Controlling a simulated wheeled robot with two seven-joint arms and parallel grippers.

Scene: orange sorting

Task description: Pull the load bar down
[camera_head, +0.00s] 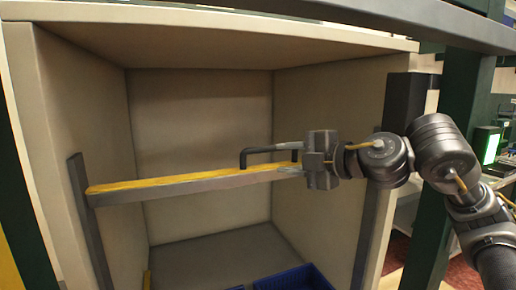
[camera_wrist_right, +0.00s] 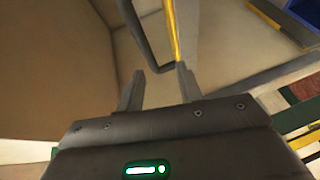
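The load bar (camera_head: 180,187), grey with a yellow top, spans the open beige box between two grey side rails. A dark handle (camera_head: 258,151) stands up from its right part; it also shows in the right wrist view (camera_wrist_right: 146,36) beside the bar's yellow strip (camera_wrist_right: 171,28). My right gripper (camera_head: 290,158) reaches in from the right at the handle's right end. In the right wrist view its two fingers (camera_wrist_right: 160,76) are apart, with the handle's near end just ahead of or between the tips; I cannot tell whether they touch it. My left gripper is not in view.
The box's side walls (camera_head: 85,130) and top edge (camera_head: 220,22) enclose the bar. A blue bin (camera_head: 295,278) lies low at the front. A dark green post (camera_head: 455,100) stands to the right, near my right arm. The space inside the box above the bar is clear.

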